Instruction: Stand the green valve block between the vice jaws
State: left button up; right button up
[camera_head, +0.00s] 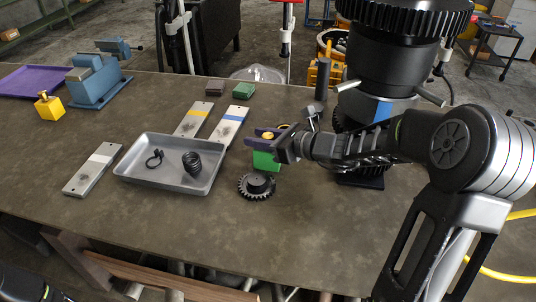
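The bright green valve block (265,161) is under my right gripper (262,138), near the middle of the table. A yellow knob (268,135) shows above the block, between the two purple-tipped fingers. I cannot tell whether the fingers press on the knob or only stand around it, nor whether the block touches the table. The blue vice (95,82) stands at the back left of the table, and no block shows between its jaws. My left gripper is not in view; only a dark part of that arm shows at the lower left.
A grey tray (128,178) holds a ring and a spring. A dark gear (257,186) lies just in front of the green block. A yellow block (48,106) and purple tray (28,80) are near the vice. A large black transmission (392,62) stands right.

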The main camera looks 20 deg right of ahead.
grip_shut()
dwell(0.8)
